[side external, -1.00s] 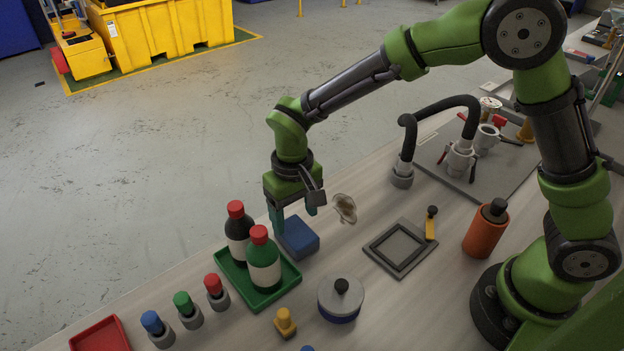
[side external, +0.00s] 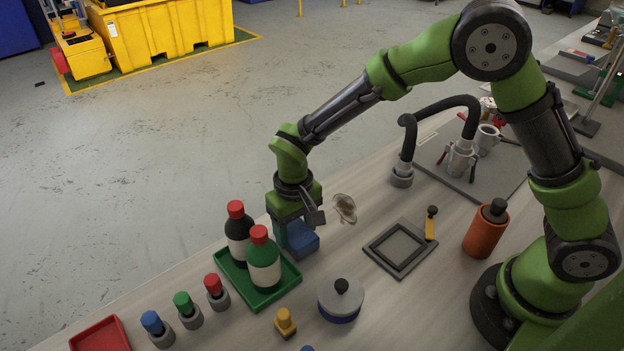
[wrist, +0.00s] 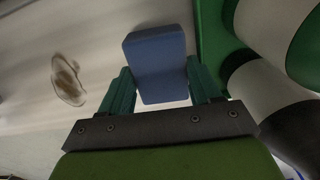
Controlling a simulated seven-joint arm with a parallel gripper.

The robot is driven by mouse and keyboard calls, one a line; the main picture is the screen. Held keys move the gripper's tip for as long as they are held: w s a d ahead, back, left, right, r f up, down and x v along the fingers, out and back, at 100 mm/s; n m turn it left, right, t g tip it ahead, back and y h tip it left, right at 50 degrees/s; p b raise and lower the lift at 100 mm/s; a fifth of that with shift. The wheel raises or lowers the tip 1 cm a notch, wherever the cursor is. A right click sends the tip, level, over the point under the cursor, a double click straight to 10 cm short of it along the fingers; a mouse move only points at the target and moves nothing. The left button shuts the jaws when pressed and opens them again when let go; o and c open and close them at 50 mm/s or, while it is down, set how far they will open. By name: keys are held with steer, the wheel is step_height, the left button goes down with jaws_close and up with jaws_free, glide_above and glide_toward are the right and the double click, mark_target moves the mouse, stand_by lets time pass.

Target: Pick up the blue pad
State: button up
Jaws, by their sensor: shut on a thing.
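The blue pad (side external: 301,241) is a thick block on the pale bench, just behind the green tray with the bottles. In the wrist view the blue pad (wrist: 157,64) lies between the two teal fingers. My gripper (side external: 291,238) reaches down over it, with the fingers on opposite sides, and is shut on it. In the wrist view my gripper (wrist: 163,88) shows a finger against each side of the pad. The pad appears to be at bench height; I cannot tell whether it is clear of the surface.
The green tray (side external: 288,285) with a dark bottle (side external: 238,232) and a green bottle (side external: 263,262) stands close beside the pad. A brownish stain (side external: 344,208) lies to the right. A square frame (side external: 399,249) and a lidded round pot (side external: 341,300) are nearer the base.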

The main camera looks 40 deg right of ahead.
mark_target(302, 233)
steer(key=shift+r, duration=0.55)
step_height(302, 233, up, 2)
steer(key=shift+r, duration=0.1)
steer(key=shift+s+d+r, duration=0.2)
steer(key=shift+s+d, duration=0.1)
steer(key=shift+s, duration=0.25)
steer(key=s+d, duration=0.2)
steer(key=s, duration=0.2)
steer(key=s+d+r, duration=0.1)
steer(key=s+d, duration=0.1)
steer(key=s, duration=0.2)
steer(key=s+d, duration=0.2)
steer(key=s, duration=0.3)
steer(key=shift+s+d+r, duration=0.1)
steer(key=shift+d+r, duration=0.05)
steer(key=shift+d, duration=0.1)
